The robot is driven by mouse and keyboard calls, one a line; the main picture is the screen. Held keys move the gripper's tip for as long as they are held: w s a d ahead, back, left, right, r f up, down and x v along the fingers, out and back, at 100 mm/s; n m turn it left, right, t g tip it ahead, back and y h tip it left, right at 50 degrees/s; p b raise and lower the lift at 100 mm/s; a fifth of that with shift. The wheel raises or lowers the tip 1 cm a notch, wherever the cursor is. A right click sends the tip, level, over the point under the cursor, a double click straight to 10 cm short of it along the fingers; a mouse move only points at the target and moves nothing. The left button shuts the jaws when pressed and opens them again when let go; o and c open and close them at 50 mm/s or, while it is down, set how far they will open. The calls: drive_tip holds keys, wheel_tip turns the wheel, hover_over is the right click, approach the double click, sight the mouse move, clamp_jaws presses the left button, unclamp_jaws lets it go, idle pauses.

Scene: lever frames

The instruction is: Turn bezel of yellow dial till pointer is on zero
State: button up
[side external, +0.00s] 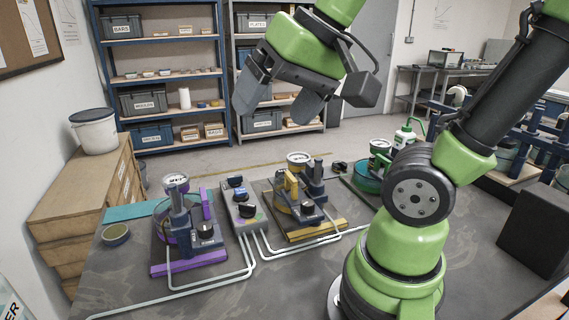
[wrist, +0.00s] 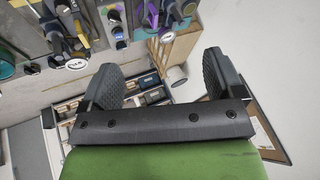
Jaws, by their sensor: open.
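The yellow dial (side external: 299,158) is a round white-faced gauge on the middle fixture, which has a yellow lever-like part (side external: 290,186) and a yellow base edge (side external: 318,230). Its pointer and bezel marks are too small to read. In the wrist view a white-faced dial (wrist: 76,64) shows at upper left beside yellow parts (wrist: 81,26), which seem to belong to the same fixture. My gripper (side external: 280,98) is open and empty, high above the bench and well apart from the dial. Its two dark fingers also show spread in the wrist view (wrist: 160,72).
A purple fixture (side external: 188,262) with its own dial (side external: 175,181) stands left. A grey control box (side external: 243,205) sits between the fixtures. Pale pipes (side external: 205,285) cross the bench front. Air around my gripper is clear.

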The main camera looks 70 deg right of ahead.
drive_tip(key=w+d+m+g+h, duration=0.1)
drive_tip(key=w+d+m+g, duration=0.1)
drive_tip(key=w+d+m, duration=0.3)
drive_tip(key=m+g, duration=0.4)
drive_tip(key=m, duration=0.3)
approach(298, 158)
wheel_tip(298, 158, down, 9)
drive_tip(key=shift+w+d+r, duration=0.1)
drive_tip(key=shift+r, duration=0.1)
drive_tip(key=c, duration=0.9)
